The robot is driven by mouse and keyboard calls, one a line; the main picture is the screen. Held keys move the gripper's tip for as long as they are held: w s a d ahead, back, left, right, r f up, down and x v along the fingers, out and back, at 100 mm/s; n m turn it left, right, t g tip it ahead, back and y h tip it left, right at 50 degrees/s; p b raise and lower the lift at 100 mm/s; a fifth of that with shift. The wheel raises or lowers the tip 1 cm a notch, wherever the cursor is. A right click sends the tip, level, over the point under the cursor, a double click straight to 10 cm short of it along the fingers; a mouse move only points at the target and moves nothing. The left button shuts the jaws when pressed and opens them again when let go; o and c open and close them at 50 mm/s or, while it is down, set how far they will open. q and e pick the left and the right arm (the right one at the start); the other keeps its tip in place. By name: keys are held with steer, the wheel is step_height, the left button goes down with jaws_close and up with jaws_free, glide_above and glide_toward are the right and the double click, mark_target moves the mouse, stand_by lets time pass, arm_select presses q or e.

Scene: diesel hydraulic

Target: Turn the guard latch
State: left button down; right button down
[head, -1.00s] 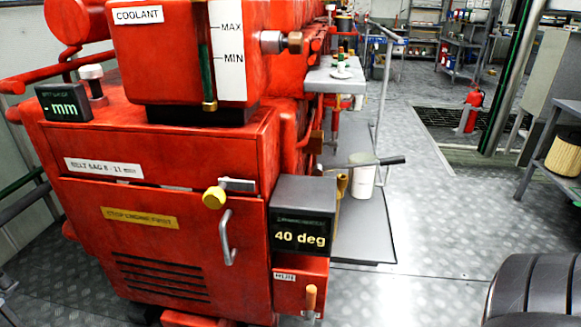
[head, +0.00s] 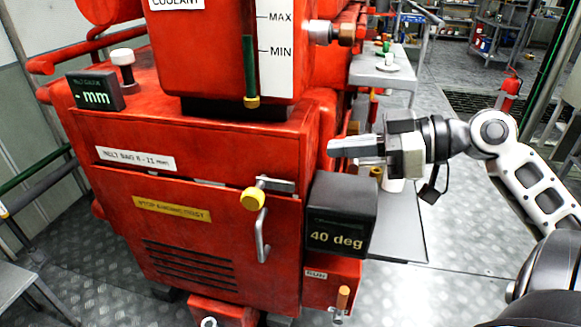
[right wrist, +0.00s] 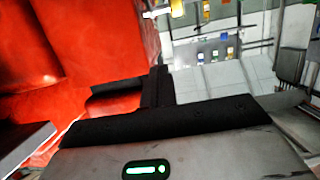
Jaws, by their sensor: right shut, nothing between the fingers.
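The guard latch (head: 254,198) is a yellow knob on a metal piece at the upper right of the red guard door (head: 200,240). A short metal bar (head: 278,184) runs right from it, roughly level. A metal handle (head: 261,236) sits just below. My right gripper (head: 333,148) is shut and empty, fingers pointing left, up and to the right of the latch and apart from it. In the right wrist view the gripper's dark fingers (right wrist: 157,88) show against red machine body; the latch does not show there. My left gripper is not in view.
A dark box reading "40 deg" (head: 341,222) juts out right of the door, below my right gripper. The red coolant tank (head: 205,60) stands above the door. A "-mm" display (head: 95,91) sits at the left. Open floor (head: 440,285) lies to the right.

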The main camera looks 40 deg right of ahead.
steer(key=p, duration=0.1)
glide_above(294, 183)
steer(key=shift+s+f, duration=0.2)
steer(key=shift+f, duration=0.7)
step_height(294, 183, down, 3)
steer(key=shift+w+f, duration=0.15)
steer(key=shift+f, duration=0.05)
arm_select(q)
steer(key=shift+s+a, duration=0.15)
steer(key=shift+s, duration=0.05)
arm_select(e)
steer(key=shift+f, duration=0.5)
